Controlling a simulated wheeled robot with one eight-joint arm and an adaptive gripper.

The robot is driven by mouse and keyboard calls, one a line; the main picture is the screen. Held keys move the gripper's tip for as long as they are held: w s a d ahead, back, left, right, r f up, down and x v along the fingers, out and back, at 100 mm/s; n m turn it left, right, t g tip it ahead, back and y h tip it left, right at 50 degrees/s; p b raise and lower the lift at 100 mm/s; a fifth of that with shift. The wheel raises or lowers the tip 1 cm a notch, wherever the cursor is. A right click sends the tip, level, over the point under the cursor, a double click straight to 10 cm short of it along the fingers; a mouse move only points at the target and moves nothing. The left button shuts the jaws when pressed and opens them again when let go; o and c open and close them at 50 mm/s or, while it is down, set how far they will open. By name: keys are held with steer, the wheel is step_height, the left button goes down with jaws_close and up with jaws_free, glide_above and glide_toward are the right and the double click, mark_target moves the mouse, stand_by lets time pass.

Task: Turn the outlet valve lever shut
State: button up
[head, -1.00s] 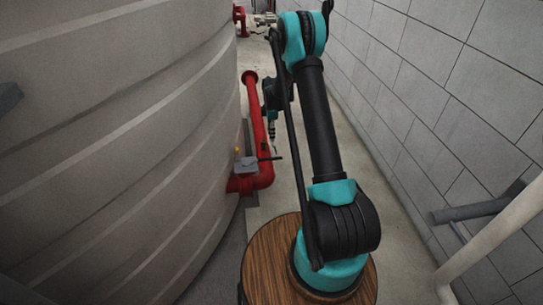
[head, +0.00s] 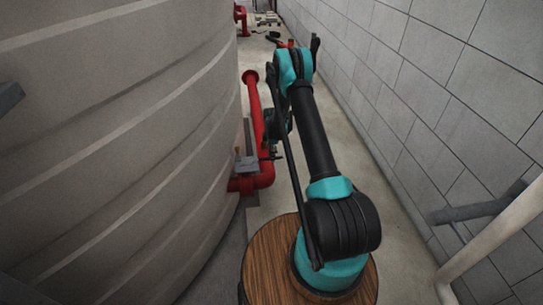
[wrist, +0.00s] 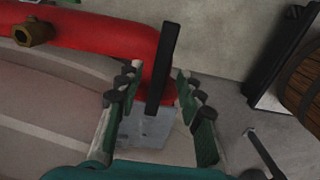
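The outlet valve is a grey box (head: 246,164) on the red pipe beside the big tank in the head view. Its black lever (wrist: 163,68) shows as a straight dark bar in the wrist view. The grey box also shows there below the lever (wrist: 145,130). My gripper (wrist: 158,74) is open, with green fingers and dark pads on either side of the lever in the picture. Gaps show between the lever and both fingers. I cannot tell how deep the lever sits between them. In the head view my gripper is small and partly merges with the lever.
The red pipe (head: 256,110) runs along the curved tank wall (head: 120,150). A brass fitting (wrist: 34,32) sits on the pipe. A block wall (head: 420,100) bounds the right side, with a pale pipe (head: 495,235) near it. The floor strip between is narrow.

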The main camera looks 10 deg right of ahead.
steer(key=shift+c, duration=0.2)
jaws_close()
steer(key=shift+a, duration=0.1)
